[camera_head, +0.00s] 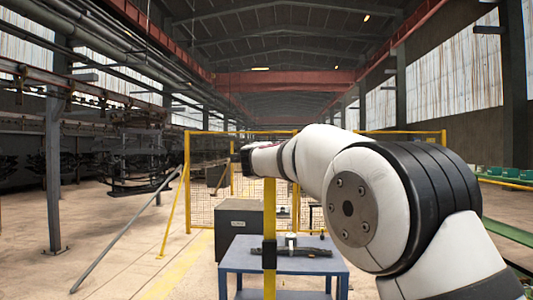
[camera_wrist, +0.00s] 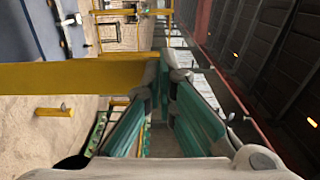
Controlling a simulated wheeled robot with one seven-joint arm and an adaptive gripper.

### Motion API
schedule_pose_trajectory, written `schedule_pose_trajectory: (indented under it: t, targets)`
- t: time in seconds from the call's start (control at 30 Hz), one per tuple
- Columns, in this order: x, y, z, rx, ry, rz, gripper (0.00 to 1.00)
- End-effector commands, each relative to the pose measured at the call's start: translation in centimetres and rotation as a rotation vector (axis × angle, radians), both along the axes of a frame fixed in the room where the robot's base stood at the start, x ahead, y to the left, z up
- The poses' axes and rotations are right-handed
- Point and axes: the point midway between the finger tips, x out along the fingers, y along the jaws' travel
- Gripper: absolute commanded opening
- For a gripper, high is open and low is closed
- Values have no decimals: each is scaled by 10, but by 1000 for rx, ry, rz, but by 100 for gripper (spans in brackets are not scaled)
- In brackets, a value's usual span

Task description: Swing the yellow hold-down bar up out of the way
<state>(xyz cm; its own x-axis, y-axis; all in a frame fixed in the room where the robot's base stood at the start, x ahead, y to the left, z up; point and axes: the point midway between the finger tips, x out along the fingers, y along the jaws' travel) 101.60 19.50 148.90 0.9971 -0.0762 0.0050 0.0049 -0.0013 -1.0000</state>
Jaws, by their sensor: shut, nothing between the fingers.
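The yellow hold-down bar (camera_head: 269,215) stands upright in the head view, below my forearm and in front of the blue table. Its upper end is hidden by my arm there. In the wrist view, which is turned sideways, the yellow bar (camera_wrist: 80,76) runs from the left edge to the fingertips. My gripper (camera_wrist: 166,72) is shut and empty, with its fingertips at the bar's end. I cannot tell whether they touch it. In the head view the fingers cannot be made out.
A blue table (camera_head: 235,262) with dark parts stands low in front, beside a dark grey box (camera_head: 238,218). Yellow mesh fencing (camera_head: 205,185) is behind. A short yellow peg (camera_wrist: 54,112) shows in the wrist view. A hanging rack (camera_head: 140,185) is at left. Open floor lies front left.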

Motion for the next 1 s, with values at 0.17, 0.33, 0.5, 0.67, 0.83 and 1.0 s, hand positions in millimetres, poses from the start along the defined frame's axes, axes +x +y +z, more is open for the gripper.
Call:
schedule_pose_trajectory:
  t: [0.17, 0.33, 0.5, 0.67, 0.83, 1.0]
  targets:
    - [23, -3, 0, 2, -1, -3, 0]
    - [46, -4, -3, 1, -3, -2, 0]
    - [58, -7, -3, 2, -2, -2, 0]
    - [60, -8, -3, 2, 0, -2, 0]
    - [60, -8, -2, 1, -1, -2, 0]
    - [59, -8, -2, 1, -1, -2, 0]
